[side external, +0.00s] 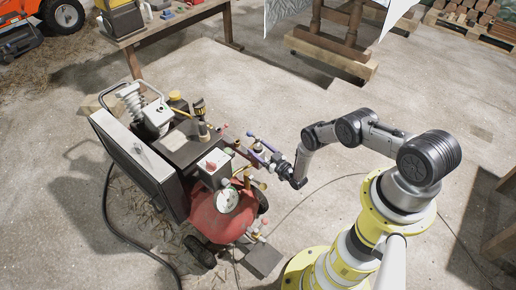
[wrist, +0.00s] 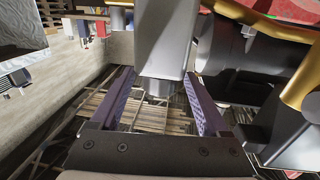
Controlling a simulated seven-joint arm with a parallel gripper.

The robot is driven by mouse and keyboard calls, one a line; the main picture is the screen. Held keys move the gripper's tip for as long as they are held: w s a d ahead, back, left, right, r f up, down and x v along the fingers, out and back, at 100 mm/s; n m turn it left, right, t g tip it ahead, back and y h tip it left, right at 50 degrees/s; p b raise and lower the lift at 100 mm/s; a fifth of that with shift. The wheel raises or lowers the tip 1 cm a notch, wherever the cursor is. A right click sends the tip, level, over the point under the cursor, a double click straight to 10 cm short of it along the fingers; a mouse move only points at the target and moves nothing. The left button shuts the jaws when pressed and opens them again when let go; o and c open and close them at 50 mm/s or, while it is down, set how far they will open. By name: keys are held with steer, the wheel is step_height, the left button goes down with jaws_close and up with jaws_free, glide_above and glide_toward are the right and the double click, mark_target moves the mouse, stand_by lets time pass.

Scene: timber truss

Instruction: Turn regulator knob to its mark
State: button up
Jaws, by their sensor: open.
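My gripper (side external: 246,147) is open beside the fittings above the red tank (side external: 217,222) of a compressor. In the wrist view its two purple-padded fingers (wrist: 158,82) stand apart on either side of a grey block with a short round stub (wrist: 158,88) at its lower end. I see no clear contact between the pads and the stub. I cannot tell for certain which part is the regulator knob, and its mark is not discernible. A white-faced gauge (side external: 227,200) sits on the front of the tank.
Brass pipework (wrist: 300,85) and dark fittings stand close to the right finger in the wrist view. A dark hose (side external: 118,235) lies on the floor at left. A workbench (side external: 165,22) stands behind. The concrete floor behind my arm is mostly clear.

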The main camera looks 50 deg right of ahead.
steer(key=shift+w, duration=0.45)
jaws_close()
steer(key=shift+d, duration=0.1)
steer(key=n+y, duration=0.1)
steer(key=y, duration=0.2)
steer(key=shift+n, duration=0.4)
steer(key=shift+r+n+g+y, duration=0.1)
steer(key=shift+n+g+y, duration=0.1)
steer(key=shift+n+y, duration=0.95)
steer(key=shift+n+g+y, duration=0.2)
steer(key=shift+n+y, duration=0.45)
steer(key=shift+y, duration=1.2)
